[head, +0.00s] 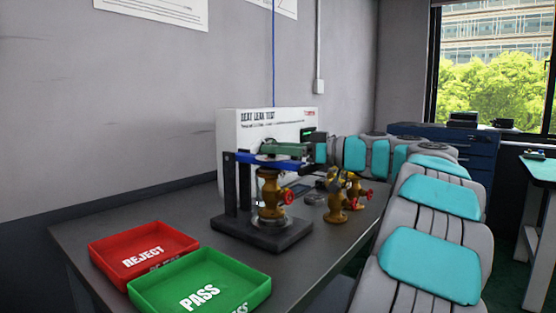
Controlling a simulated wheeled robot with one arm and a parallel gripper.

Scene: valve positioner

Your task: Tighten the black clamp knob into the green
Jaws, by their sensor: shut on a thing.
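A clamp rig with dark posts and a blue crossbar (245,158) stands on a dark base plate (240,236) on the bench. A brass valve with a red handwheel (270,198) stands upright in the rig under the crossbar. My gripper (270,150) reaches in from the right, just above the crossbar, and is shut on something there. The black clamp knob cannot be made out; the gripper seems to hide it. Green shows along the gripper's fingers, but I cannot tell a green zone on any scale.
Brass valves with red handwheels (340,196) stand to the right of the rig, below my arm. A red REJECT tray (190,236) and a green PASS tray (262,290) sit at the front left. A white SEAT LEAK TEST panel (240,125) stands behind.

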